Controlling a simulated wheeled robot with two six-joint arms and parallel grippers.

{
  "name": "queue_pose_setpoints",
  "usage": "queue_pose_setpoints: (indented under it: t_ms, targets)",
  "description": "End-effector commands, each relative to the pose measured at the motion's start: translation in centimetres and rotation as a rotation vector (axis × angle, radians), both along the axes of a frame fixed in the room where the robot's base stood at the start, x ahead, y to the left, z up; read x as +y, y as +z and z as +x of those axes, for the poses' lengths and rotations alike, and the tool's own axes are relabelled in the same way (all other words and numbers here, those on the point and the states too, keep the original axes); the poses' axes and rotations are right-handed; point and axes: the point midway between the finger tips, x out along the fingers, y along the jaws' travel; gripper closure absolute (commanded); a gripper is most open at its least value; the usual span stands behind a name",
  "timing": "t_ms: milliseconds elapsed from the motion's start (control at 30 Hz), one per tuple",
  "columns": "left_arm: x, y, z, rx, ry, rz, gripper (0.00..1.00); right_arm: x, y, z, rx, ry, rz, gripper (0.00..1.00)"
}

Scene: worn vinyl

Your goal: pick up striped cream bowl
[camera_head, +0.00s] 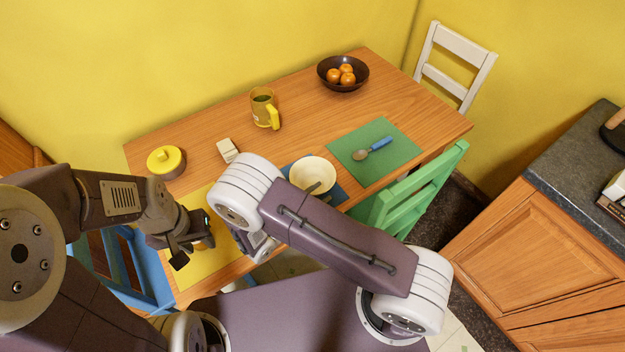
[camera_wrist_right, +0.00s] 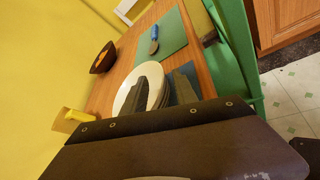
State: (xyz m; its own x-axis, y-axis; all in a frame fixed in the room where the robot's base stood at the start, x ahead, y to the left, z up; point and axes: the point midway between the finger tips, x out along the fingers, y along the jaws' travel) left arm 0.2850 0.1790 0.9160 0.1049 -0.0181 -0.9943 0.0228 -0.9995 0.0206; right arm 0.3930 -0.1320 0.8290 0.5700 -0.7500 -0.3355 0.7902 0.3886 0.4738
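The cream bowl (camera_head: 314,172) sits on a blue mat near the front edge of the wooden table; its stripes are too small to make out. It also shows in the right wrist view (camera_wrist_right: 149,76). My right gripper (camera_wrist_right: 161,84) is open at the bowl's near rim. One dark finger overlaps the bowl and the other is at its right side; contact cannot be told.
A green mat (camera_head: 350,148) with a blue-handled spoon (camera_head: 375,147) lies right of the bowl. A yellow mug (camera_head: 264,108), a dark bowl of oranges (camera_head: 342,85), a yellow-lidded pot (camera_head: 166,162) and pale blocks (camera_head: 228,150) stand behind. A green chair (camera_head: 420,190) borders the front.

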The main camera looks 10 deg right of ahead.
Motion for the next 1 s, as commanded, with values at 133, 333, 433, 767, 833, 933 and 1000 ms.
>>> queue_pose_setpoints:
  t_ms: [133,333,433,767,833,933,1000]
  targets:
    - [0.0,0.3,0.0,0.0,0.0,0.0,0.64,-2.1,-1.1,1.6,0.003,-0.006,-0.002,0.66]
    - [0.0,0.4,0.0,0.0,0.0,0.0,0.64,-2.8,-1.5,2.3,0.001,-0.002,0.0,0.66]
    - [0.0,0.3,0.0,0.0,0.0,0.0,0.64,-2.8,-1.5,2.2,0.001,-0.001,0.0,0.66]
    - [0.0,0.3,0.0,0.0,0.0,0.0,0.64,-2.8,-1.5,2.2,0.002,-0.001,0.0,1.0]
    - [0.0,0.3,0.0,0.0,0.0,0.0,0.64,-2.8,-1.5,2.2,0.002,-0.001,0.0,1.0]
    - [0.0,0.3,0.0,0.0,0.0,0.0,0.64,-2.8,-1.5,2.2,0.002,-0.001,0.0,1.0]
    - [0.0,0.3,0.0,0.0,0.0,0.0,0.64,-2.8,-1.5,2.2,0.002,-0.002,0.0,1.0]
